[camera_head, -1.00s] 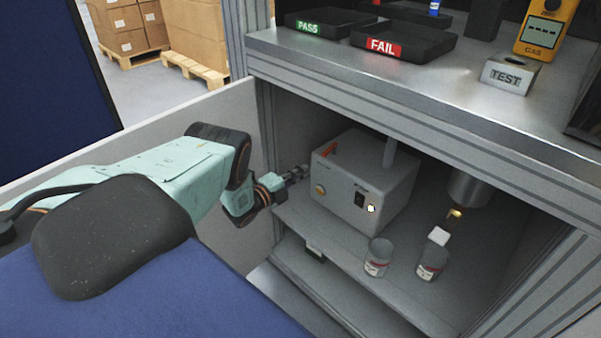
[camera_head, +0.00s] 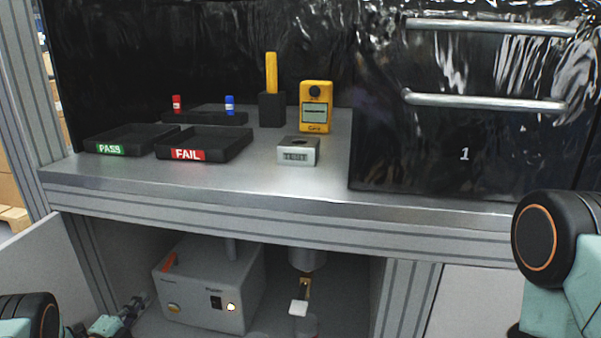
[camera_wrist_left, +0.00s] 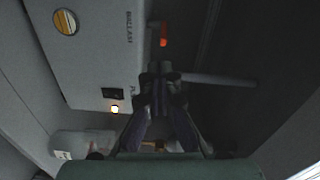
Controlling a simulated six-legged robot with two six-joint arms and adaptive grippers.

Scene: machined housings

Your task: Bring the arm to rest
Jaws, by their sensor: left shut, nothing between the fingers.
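My left arm comes in at the lower left of the head view. Its small gripper (camera_head: 138,305) is beside the left side of the grey ballast box (camera_head: 204,298), under the bench. In the left wrist view the fingers (camera_wrist_left: 161,72) are together with nothing between them, in front of the ballast box (camera_wrist_left: 95,50). Whether they touch the box cannot be told. A lit button and an orange-red lever show on the box. My right arm shows in part at the right edge; its gripper is out of view.
The bench top (camera_head: 230,180) carries the PASS tray (camera_head: 125,140), the FAIL tray (camera_head: 215,148), a test block (camera_head: 298,152) and a yellow gas meter (camera_head: 315,107). A black drawer cabinet (camera_head: 450,150) stands at right. The open compartment's frame and a light panel (camera_head: 35,265) border my left arm.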

